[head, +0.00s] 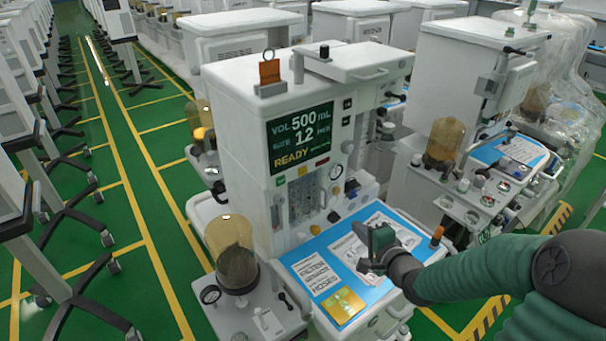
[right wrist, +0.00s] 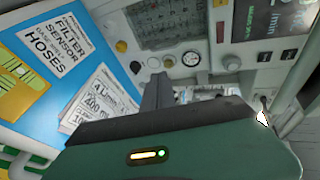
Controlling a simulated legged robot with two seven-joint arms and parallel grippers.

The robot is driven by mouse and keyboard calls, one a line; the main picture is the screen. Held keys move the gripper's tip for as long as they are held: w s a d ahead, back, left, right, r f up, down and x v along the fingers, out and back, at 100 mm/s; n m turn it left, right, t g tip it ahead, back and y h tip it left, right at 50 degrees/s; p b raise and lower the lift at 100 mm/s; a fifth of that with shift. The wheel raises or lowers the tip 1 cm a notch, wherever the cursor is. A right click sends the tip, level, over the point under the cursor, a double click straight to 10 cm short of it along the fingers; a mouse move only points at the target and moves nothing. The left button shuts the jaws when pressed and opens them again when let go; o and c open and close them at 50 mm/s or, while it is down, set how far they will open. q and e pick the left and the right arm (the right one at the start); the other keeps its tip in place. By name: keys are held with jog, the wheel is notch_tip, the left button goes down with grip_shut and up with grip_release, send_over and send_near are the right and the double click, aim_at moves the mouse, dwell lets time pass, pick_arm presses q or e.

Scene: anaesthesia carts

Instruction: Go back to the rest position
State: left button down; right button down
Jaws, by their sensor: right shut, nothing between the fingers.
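My right gripper (head: 366,250) is over the blue work surface (head: 310,262) of the nearest anaesthesia cart (head: 240,110), reaching in from the right on my green arm. Its fingers are shut with nothing between them. In the right wrist view the dark shut fingers (right wrist: 158,90) point toward the cart's front panel, above printed sheets. Whether they touch anything cannot be told. My left gripper is not in the head view.
The cart's screen (head: 300,137) reads READY. A clear amber canister (head: 232,250) stands at its left front corner. A second cart (head: 460,90) stands close on the right. Grey wheeled stands (head: 60,230) line the left. A green aisle (head: 120,200) with yellow lines is open between.

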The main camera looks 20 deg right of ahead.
jog(key=a+f+n+g, duration=0.4)
jog(key=a+f+n, duration=0.1)
jog(key=f, duration=0.1)
jog(key=s+a+f+n+g, duration=0.2)
jog(key=s+a+n+g, duration=0.2)
jog(key=s+a+n, duration=0.2)
jog(key=s+a+f+n+g+y, duration=0.1)
jog(key=s+a+n+g, duration=0.2)
jog(key=s+a+n, duration=0.4)
jog(key=s+n, duration=0.1)
jog(key=s, duration=0.2)
jog(key=shift+s+f+g, duration=0.15)
jog(key=shift+f+g, duration=0.25)
jog(key=shift+a+r, duration=0.1)
jog(key=shift+a, duration=0.3)
jog(key=shift+d, duration=0.1)
